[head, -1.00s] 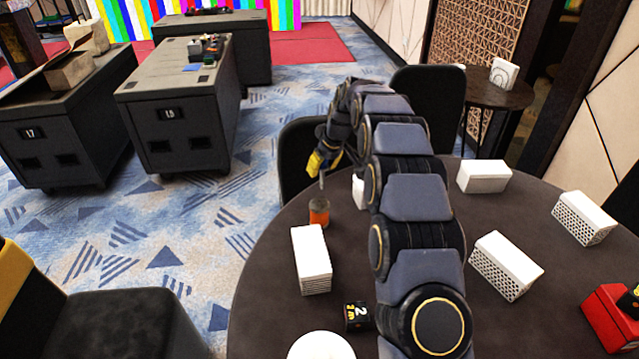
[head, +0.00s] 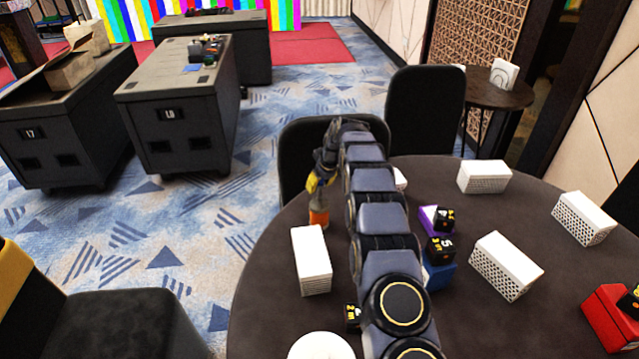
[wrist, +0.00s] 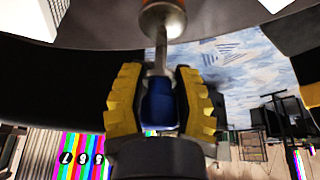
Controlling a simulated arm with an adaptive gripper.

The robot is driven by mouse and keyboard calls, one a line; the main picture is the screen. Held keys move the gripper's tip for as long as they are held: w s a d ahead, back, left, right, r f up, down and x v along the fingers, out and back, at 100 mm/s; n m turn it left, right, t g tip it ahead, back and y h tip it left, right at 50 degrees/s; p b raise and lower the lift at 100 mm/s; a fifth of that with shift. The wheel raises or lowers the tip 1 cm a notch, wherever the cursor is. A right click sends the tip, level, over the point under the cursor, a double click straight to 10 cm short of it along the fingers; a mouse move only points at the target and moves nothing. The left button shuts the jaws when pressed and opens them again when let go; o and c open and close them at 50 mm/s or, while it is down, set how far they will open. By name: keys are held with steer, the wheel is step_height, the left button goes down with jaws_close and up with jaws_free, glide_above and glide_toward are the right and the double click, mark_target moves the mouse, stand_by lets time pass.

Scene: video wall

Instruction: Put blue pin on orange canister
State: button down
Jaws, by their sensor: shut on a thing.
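The orange canister (head: 319,217) stands near the left edge of the round dark table. It also shows at the top of the wrist view (wrist: 163,14). My gripper (head: 318,185) is directly above it, with yellow fingers. In the wrist view my gripper (wrist: 159,78) is shut on the blue pin (wrist: 159,105). The pin's grey metal shaft points out from the fingers and meets the canister's end in the picture. I cannot tell whether it touches or has entered it. In the head view the pin is mostly hidden.
A white perforated box (head: 311,260) stands just in front of the canister. More white boxes (head: 484,176) stand to the right. A purple block (head: 430,217) and a blue block (head: 439,277) with black cubes lie right of my arm. A dark chair (head: 295,150) stands behind the table edge.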

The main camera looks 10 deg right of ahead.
steer(key=shift+f, duration=0.1)
steer(key=c, duration=0.8)
jaws_free()
steer(key=shift+o, duration=0.2)
